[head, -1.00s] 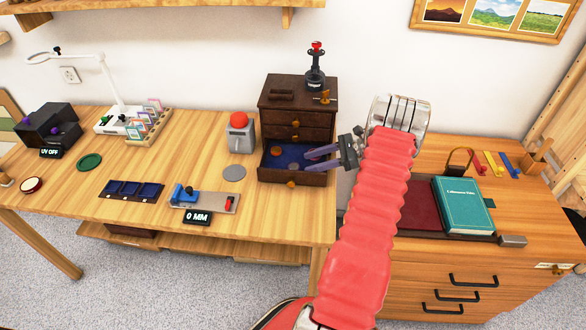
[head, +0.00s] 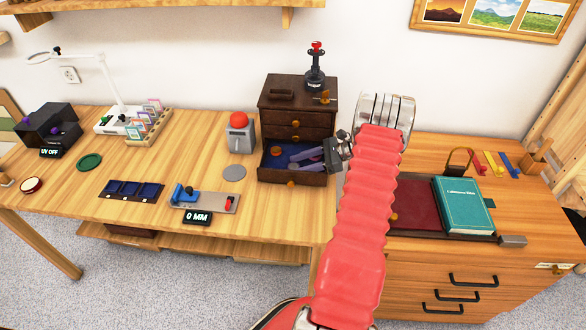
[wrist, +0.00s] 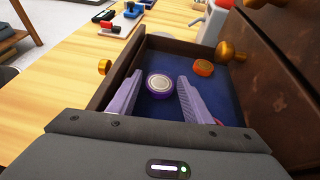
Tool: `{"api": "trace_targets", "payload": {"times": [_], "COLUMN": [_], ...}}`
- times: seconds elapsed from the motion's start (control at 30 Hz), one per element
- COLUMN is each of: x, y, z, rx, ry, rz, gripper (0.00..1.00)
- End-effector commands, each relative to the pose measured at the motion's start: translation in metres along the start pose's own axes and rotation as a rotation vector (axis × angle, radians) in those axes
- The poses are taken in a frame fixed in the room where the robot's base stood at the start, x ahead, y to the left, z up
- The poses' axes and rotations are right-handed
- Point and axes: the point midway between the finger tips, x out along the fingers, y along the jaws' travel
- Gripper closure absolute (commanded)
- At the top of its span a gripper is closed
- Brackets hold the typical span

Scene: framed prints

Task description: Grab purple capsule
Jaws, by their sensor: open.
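The purple capsule (wrist: 159,86) is a round disc with a pale top. It lies on the blue floor of the open drawer (head: 292,178), as the wrist view shows. My gripper (wrist: 160,76) is open, with one purple finger on each side of the capsule in that view. Whether the fingers touch it I cannot tell. In the head view my gripper (head: 299,157) reaches into the drawer from the right, and I cannot make out the purple capsule there.
An orange capsule (wrist: 203,67) lies farther back in the drawer. A reddish item (wrist: 218,121) is mostly hidden by the right finger. The drawer walls and the dark cabinet (head: 297,95) hem in the gripper. A grey device with a red dome (head: 240,135) stands left of the cabinet.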

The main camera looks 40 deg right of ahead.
Motion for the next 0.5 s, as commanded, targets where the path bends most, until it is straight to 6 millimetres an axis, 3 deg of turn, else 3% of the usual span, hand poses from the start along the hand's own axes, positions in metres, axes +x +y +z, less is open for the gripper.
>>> {"api": "trace_targets", "payload": {"times": [0.2, 0.5], "x": [-0.0002, -0.0002], "y": [0.0, -0.0001], "z": [0.0, 0.0], "rx": [0.0, 0.0], "ry": [0.0, 0.0], "rz": [0.0, 0.0], "gripper": [0.55, 0.76]}}
